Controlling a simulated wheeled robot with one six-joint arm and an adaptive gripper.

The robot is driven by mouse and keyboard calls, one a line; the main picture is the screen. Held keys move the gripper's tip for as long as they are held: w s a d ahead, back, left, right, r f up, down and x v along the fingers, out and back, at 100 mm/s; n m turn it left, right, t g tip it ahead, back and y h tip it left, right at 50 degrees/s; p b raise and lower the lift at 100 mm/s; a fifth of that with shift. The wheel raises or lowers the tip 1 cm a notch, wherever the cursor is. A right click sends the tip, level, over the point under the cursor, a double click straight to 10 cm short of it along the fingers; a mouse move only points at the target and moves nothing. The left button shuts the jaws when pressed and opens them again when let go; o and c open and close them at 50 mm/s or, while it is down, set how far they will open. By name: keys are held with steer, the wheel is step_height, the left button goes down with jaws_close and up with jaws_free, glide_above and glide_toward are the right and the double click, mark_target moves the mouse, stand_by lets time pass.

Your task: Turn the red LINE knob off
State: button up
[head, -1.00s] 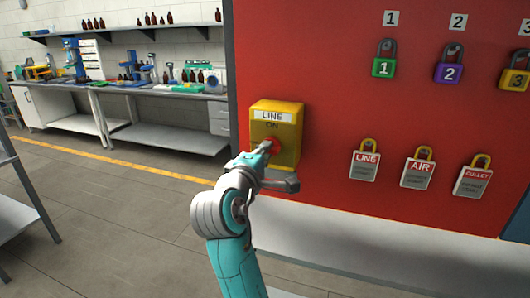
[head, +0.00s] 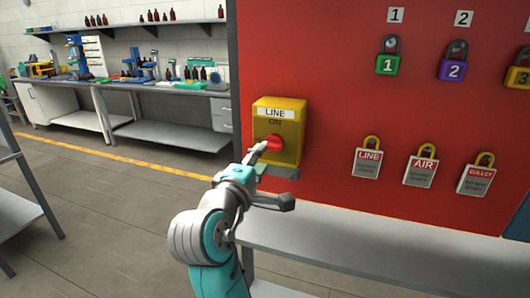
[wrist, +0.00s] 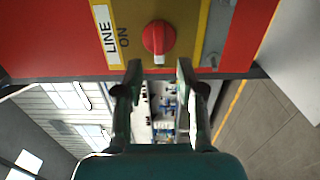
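The red LINE knob (head: 273,143) sits on a yellow box (head: 291,118) on the red panel, under a LINE label and the word ON. In the wrist view the red knob (wrist: 156,37) shows whole, with a pale mark on its edge toward the gripper. My gripper (head: 277,176) is in front of and below the box in the head view. Its two fingers are apart with nothing between them. In the wrist view the open fingertips (wrist: 159,72) lie just below the knob in the picture, and the knob is not between them.
Padlocks hang on the red panel (head: 330,60), such as the green one (head: 388,65) and the purple one (head: 452,68). LINE (head: 368,160) and AIR (head: 421,170) tags hang below them. A grey shelf (head: 370,245) runs under the panel. Open floor lies left.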

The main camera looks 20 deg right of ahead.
steer(key=v, duration=0.6)
steer(key=shift+f, duration=0.1)
steer(key=s+d+f+n+t+y, duration=0.1)
steer(key=s+d+f+y, duration=0.15)
steer(key=f, duration=0.95)
steer(key=s+d+f+n+t+y, duration=0.1)
steer(key=s+f+y, duration=0.3)
steer(key=f, duration=0.9)
steer(key=s+d+f+m+g+y, duration=0.15)
steer(key=s+f+y, duration=0.25)
steer(key=s+f, duration=0.75)
steer(key=s+d+r+m, duration=0.1)
steer(key=s+m, duration=0.4)
steer(key=s, duration=0.8)
steer(key=s+d+r+m, duration=0.1)
steer(key=s+m, duration=0.5)
steer(key=s, duration=0.6)
steer(key=shift+s+d+r, duration=0.25)
steer(key=shift+s+d, duration=0.15)
steer(key=shift+d, duration=0.05)
